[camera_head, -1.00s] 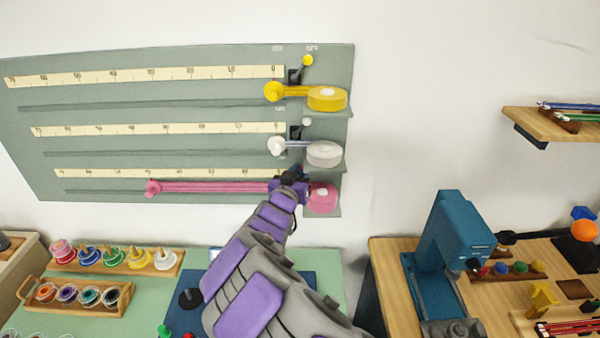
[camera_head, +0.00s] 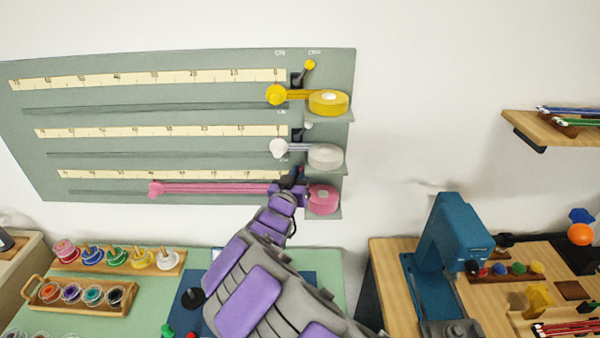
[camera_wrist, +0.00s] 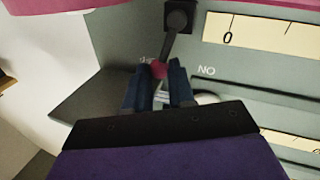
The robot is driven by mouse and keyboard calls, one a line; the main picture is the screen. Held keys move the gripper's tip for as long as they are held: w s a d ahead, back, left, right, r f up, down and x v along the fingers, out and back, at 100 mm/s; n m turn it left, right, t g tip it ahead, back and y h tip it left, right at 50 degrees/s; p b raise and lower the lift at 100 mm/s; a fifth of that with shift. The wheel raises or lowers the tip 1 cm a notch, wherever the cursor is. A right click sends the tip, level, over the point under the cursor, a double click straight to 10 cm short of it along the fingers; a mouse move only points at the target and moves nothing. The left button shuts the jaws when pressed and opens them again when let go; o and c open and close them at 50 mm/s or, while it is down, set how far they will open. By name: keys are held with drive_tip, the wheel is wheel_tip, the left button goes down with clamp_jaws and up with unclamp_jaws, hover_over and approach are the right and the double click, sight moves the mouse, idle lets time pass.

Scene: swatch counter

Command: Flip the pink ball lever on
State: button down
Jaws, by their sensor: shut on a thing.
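The pink ball (camera_wrist: 159,69) tops a dark lever (camera_wrist: 176,42) on the green-grey wall panel (camera_head: 325,75). In the wrist view its lever leans from its block toward the partly hidden label at left, away from the label reading "NO" upside down (camera_wrist: 206,71). My gripper (camera_wrist: 161,77) is shut on the pink ball, with one dark finger on each side. In the head view my gripper (camera_head: 290,176) covers the lever at the panel's lowest row, just left of the pink spool (camera_head: 323,199).
Above are a yellow ball lever (camera_head: 310,65), leaning right, and a partly covered white one (camera_head: 309,125). Yellow (camera_head: 328,103) and white (camera_head: 325,156) spools sit close by on ledges. A blue machine (camera_head: 450,250) stands at right.

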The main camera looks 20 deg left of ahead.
drive_tip(key=shift+a+f+p, duration=0.15)
drive_tip(key=shift+p, duration=0.2)
drive_tip(key=shift+s+a+f+n+t+y+p, duration=0.2)
drive_tip(key=shift+a+n+t+y+p, duration=0.3)
drive_tip(key=shift+n+p, duration=1.25)
drive_tip(key=shift+s+a+f+n+t+y+p, duration=0.2)
drive_tip(key=shift+a+n+t+p, duration=0.4)
drive_tip(key=shift+n+p, duration=1.1)
drive_tip(key=shift+s+a+f+n+t+y+p, duration=0.1)
drive_tip(key=shift+a+f+n+t+y+p, duration=0.45)
drive_tip(key=shift+n+p, duration=1.2)
drive_tip(key=shift+a+r+n+g, duration=0.2)
drive_tip(key=shift+r+n+g, duration=0.05)
drive_tip(key=shift+n, duration=0.25)
drive_tip(key=c, duration=1)
unclamp_jaws()
drive_tip(key=shift+w+a+f, duration=0.1)
drive_tip(key=shift+w+a, duration=0.05)
drive_tip(key=shift+a, duration=0.1)
drive_tip(key=shift+o, duration=0.2)
drive_tip(key=shift+d, duration=0.1)
